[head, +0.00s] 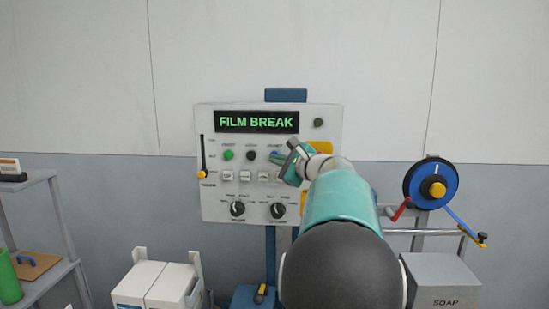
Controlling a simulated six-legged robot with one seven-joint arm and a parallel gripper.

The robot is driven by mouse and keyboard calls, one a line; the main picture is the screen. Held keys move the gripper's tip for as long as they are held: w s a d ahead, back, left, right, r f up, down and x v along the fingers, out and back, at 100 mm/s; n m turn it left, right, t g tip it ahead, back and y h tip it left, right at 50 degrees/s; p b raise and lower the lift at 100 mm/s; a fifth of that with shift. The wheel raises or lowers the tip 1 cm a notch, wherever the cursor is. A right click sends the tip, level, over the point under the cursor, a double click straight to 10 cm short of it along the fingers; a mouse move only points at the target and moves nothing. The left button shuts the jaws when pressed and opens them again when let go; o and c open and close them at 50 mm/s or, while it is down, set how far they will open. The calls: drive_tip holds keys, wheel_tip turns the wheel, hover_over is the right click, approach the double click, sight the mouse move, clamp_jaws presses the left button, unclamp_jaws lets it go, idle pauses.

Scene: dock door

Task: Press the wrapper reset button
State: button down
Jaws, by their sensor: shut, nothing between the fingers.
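The wrapper control panel (215,212) is an upright pale board facing me, with a lit green "FILM BREAK" display (256,122). Below the display is a row of round buttons: a green one (228,155), a black one (251,156) and a blue one (275,154). Their small labels are too blurred to tell surely which is reset. My teal gripper (283,160) is shut and empty in front of the panel, at the blue button, and partly covers it. I cannot tell whether it touches the button.
A row of white switches (245,176) and two black knobs (237,208) sit lower on the panel. A slider (203,155) is at its left edge. A blue-rimmed reel (431,184) and a SOAP box (443,280) stand right. White boxes (155,285) and a shelf (40,178) stand left.

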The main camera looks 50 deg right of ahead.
drive_tip(key=shift+w+d, duration=0.25)
drive_tip(key=shift+d, duration=0.15)
idle(0.6)
drive_tip(key=shift+a, duration=0.1)
drive_tip(key=shift+s+a, duration=0.55)
drive_tip(key=shift+a, duration=0.1)
drive_tip(key=s+a, duration=0.1)
drive_tip(key=a, duration=0.1)
drive_tip(key=s+a, duration=0.2)
idle(0.6)
idle(0.7)
